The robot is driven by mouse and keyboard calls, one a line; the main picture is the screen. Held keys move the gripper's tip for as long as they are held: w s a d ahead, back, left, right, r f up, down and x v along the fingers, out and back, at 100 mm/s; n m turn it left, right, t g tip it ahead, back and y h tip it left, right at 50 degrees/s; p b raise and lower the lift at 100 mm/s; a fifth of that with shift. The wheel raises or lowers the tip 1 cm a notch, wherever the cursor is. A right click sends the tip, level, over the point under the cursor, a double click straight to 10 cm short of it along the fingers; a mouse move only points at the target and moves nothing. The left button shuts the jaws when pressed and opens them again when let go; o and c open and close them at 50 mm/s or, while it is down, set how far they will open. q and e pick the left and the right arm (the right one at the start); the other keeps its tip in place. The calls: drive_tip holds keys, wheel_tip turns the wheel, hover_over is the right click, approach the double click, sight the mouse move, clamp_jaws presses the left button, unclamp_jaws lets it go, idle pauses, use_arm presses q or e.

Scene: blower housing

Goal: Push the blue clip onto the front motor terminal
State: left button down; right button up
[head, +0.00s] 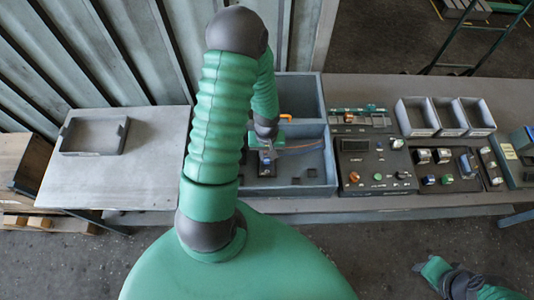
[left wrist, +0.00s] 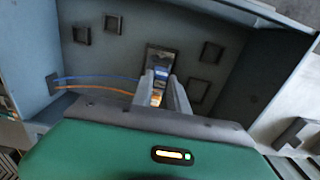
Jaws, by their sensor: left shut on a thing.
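The grey-blue blower housing (head: 325,188) stands on the bench, and my left gripper (head: 266,166) reaches down into its front compartment. In the left wrist view my left gripper (left wrist: 166,84) is shut on the blue clip (left wrist: 161,72), a small blue piece at the fingertips. A blue wire (left wrist: 100,79) runs to it from the left wall. An orange wire (left wrist: 100,88) runs below and passes behind the finger. The dark motor block (left wrist: 162,52) lies just beyond the fingertips. Contact between clip and terminal cannot be made out. My right gripper (head: 432,268) hangs at lower right, its jaws unclear.
Several small square frames (left wrist: 113,23) stand on the housing floor around the motor. Control panels (head: 376,170) and grey bins (head: 446,116) fill the bench to the right. The left table (head: 120,180) is clear except for a shallow tray (head: 94,136).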

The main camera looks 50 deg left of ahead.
use_arm(q)
drive_tip(key=shift+f+b, duration=0.6)
drive_tip(key=shift+f, duration=0.15)
drive_tip(key=c, duration=1.2)
unclamp_jaws()
wheel_tip(320, 180, up, 17)
drive_tip(key=shift+f, duration=0.15)
